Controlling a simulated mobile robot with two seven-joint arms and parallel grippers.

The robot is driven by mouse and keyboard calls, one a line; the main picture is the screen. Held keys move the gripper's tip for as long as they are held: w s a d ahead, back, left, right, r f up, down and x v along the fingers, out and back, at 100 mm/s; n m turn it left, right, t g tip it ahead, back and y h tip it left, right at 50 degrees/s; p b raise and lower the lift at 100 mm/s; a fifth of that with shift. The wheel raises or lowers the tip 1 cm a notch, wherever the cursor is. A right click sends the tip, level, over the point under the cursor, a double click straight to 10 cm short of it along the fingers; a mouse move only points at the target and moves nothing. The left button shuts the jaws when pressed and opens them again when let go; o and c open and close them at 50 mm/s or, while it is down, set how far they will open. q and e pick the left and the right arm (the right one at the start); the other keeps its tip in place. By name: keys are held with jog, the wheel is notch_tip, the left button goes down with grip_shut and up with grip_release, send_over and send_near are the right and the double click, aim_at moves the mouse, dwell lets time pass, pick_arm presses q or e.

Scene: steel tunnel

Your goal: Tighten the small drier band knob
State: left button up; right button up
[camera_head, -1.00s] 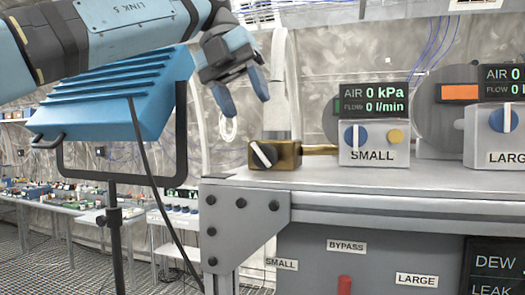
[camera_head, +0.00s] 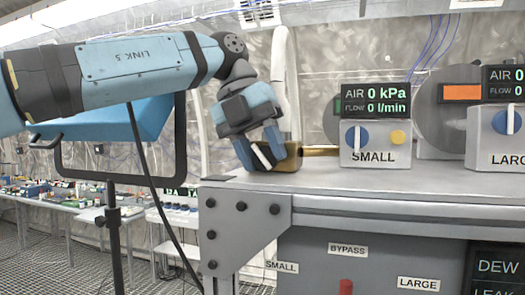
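A dark round knob with a white bar (camera_head: 262,157) sits on the front of a small brass block (camera_head: 292,162) on the bench, left of the box labelled SMALL (camera_head: 375,151). My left gripper (camera_head: 264,161) is at the knob in the head view. Its two blue fingers are apart, one on each side of the white bar. Whether they touch the knob is hard to tell. The fingers hide much of the knob and the block. My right gripper is not in view.
The SMALL box has a blue knob (camera_head: 357,139), a yellow button (camera_head: 397,137) and a display (camera_head: 375,99) reading 0. A similar LARGE box (camera_head: 490,151) stands to the right. A black-framed stand (camera_head: 113,240) is at left. The bench top (camera_head: 340,182) is bare in front.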

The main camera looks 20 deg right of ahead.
aim_at(254, 152)
pick_arm(q)
jog(key=shift+s+d+t+y, duration=0.1)
jog(key=shift+t+y, duration=0.8)
jog(key=shift+y, duration=0.3)
jog(key=o, duration=0.7)
jog(key=shift+c, duration=0.2)
notch_tip(254, 152, up, 14)
jog(key=w+a, duration=0.1)
jog(key=shift+a, duration=0.4)
jog(key=shift+f, duration=0.15)
